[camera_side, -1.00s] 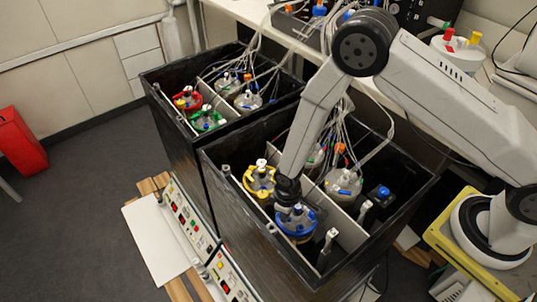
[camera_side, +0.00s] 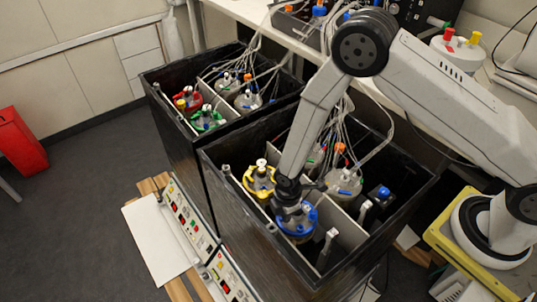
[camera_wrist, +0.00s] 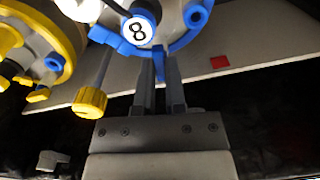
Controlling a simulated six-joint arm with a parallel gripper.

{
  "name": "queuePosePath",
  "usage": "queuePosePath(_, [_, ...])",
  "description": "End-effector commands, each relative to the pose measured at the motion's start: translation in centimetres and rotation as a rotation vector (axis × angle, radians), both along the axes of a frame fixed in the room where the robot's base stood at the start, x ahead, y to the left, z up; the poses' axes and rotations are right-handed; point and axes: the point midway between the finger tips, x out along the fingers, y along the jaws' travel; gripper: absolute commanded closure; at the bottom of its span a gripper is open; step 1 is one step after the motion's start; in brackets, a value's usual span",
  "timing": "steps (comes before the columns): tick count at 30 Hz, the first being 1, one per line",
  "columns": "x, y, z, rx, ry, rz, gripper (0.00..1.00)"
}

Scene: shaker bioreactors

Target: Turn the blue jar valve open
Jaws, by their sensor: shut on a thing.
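The blue jar (camera_side: 297,231), with a blue ring on its lid, stands in the front black box below my gripper (camera_side: 290,207). In the wrist view the blue ring of the jar (camera_wrist: 187,40) is at the top, beside a round label with an 8. My gripper (camera_wrist: 160,62) has its two fingers close together at the ring's lower edge, shut on the narrow blue valve (camera_wrist: 160,74) between them. The fingers hide much of the valve, so its exact angle is hard to tell.
The yellow-ringed jar (camera_side: 259,180) stands close to the left; it also shows in the wrist view (camera_wrist: 66,40). A yellow-capped tube (camera_wrist: 90,101) is just left of my fingers. A light divider (camera_side: 345,232) and the black box walls (camera_side: 240,225) surround the jar. Tubing hangs behind.

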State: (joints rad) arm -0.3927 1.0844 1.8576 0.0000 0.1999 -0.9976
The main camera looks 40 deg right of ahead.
Motion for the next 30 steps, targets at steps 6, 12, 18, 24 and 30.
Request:
queuePosePath(6, [-0.02,-0.06,-0.02,-0.001,0.001,0.127,1.00])
queuePosePath(12, [-0.01,-0.06,-0.02,0.000,0.001,0.184,1.00])
queuePosePath(18, [0.00,-0.06,-0.02,0.000,0.000,0.197,1.00])
queuePosePath(24, [0.02,-0.04,-0.02,0.000,0.000,0.197,1.00])
queuePosePath(30, [0.02,-0.03,-0.01,0.000,-0.001,0.196,0.50])
